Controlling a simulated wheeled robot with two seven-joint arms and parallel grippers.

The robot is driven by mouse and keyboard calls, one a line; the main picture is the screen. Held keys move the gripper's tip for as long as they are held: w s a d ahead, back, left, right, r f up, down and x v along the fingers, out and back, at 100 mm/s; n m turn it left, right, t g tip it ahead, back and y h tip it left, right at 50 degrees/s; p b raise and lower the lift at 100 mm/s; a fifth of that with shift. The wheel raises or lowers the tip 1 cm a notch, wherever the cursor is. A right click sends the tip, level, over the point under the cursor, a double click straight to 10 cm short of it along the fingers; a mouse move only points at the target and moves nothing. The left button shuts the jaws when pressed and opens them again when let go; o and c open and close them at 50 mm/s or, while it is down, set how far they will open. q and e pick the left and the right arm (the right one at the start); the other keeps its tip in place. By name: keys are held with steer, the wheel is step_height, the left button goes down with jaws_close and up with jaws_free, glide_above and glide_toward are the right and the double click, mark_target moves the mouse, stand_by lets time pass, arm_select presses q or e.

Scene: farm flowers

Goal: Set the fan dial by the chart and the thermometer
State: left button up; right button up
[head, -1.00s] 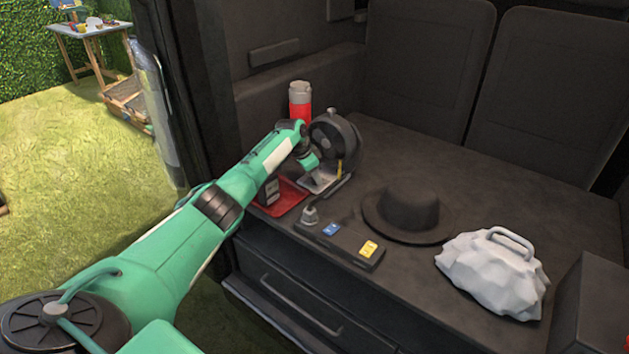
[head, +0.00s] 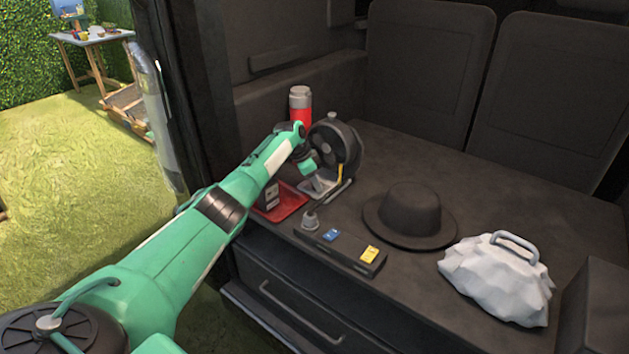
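A round dark fan (head: 345,146) stands near the back left of the dark deck, with a small knob on top. A light grey plate (head: 313,188) shows at its foot. My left arm reaches in from the left; its wrist end, with the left gripper (head: 310,169), is close in front of the fan. The fingers are too small and covered to tell whether they are open or touching it. I cannot make out a chart or thermometer. My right gripper is out of view.
A red tray (head: 287,206) holds a dark item, partly behind my arm. A black hat (head: 408,214) and a pale sack (head: 494,277) lie to the right. The deck behind the hat is clear.

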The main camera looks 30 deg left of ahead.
arm_select(q)
steer(key=shift+o, duration=1)
steer(key=shift+a+r, duration=0.1)
steer(key=shift+r, duration=0.1)
steer(key=p+v, duration=0.1)
steer(key=v, duration=1.2)
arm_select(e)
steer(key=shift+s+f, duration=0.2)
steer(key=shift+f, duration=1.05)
arm_select(q)
steer(key=shift+s+r, duration=0.1)
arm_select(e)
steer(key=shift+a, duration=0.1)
